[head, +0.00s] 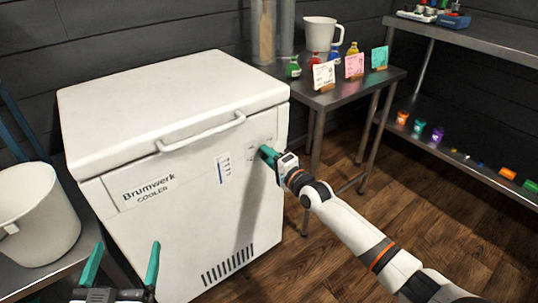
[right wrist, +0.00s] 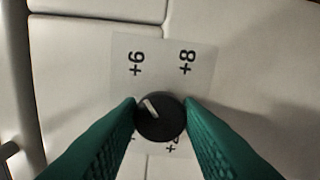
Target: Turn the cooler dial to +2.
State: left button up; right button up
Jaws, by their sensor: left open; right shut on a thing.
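The white cooler (head: 190,130), labelled Brumwerk Cooler, stands with its lid down. Its black dial (right wrist: 163,128) shows in the right wrist view on a pale label plate (right wrist: 160,60). The dial's white mark points to the upper left of that view, toward the +6 print. +8 is at the upper right; a partly covered 2 is at the lower right, and another lower-left print is mostly hidden. My right gripper (head: 266,153) is shut on the dial, a green finger on each side. In the head view it hides the dial. My left gripper (head: 126,248) is open and empty before the cooler.
A white bucket (head: 38,215) stands on a metal surface at the left. A side table (head: 350,92) behind the cooler holds a white jug (head: 320,33), small flasks and cards. Metal shelving (head: 480,45) is at the right. The wooden floor (head: 350,240) between is clear.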

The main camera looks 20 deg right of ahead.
jog(key=n+p, duration=0.5)
jog(key=n, duration=1.1)
jog(key=shift+s+a+n+p, duration=0.1)
jog(key=shift+n+p, duration=0.2)
jog(key=shift+p, duration=0.1)
jog(key=n, duration=0.3)
jog(key=shift+n+p, duration=0.3)
jog(key=n, duration=0.4)
jog(key=shift+f+n, duration=0.1)
jog(key=shift+n, duration=0.2)
jog(key=n, duration=0.3)
jog(key=shift+n, duration=0.3)
jog(key=n+b, duration=0.1)
jog(key=n, duration=0.3)
pick_arm(q)
jog(key=s+a+f+g+y, duration=0.2)
jog(key=s+f+g, duration=0.4)
jog(key=f, duration=0.1)
jog(key=s+a+f+g+y, duration=0.2)
jog(key=s+a+f+g, duration=0.1)
jog(key=s+f+g, duration=0.3)
jog(key=shift+s+a+f+n+g, duration=0.2)
jog(key=shift+a+f+n+g, duration=0.2)
jog(key=shift+f+g, duration=0.35)
pick_arm(e)
jog(key=shift+n, duration=1.2)
pick_arm(q)
jog(key=shift+d, duration=0.1)
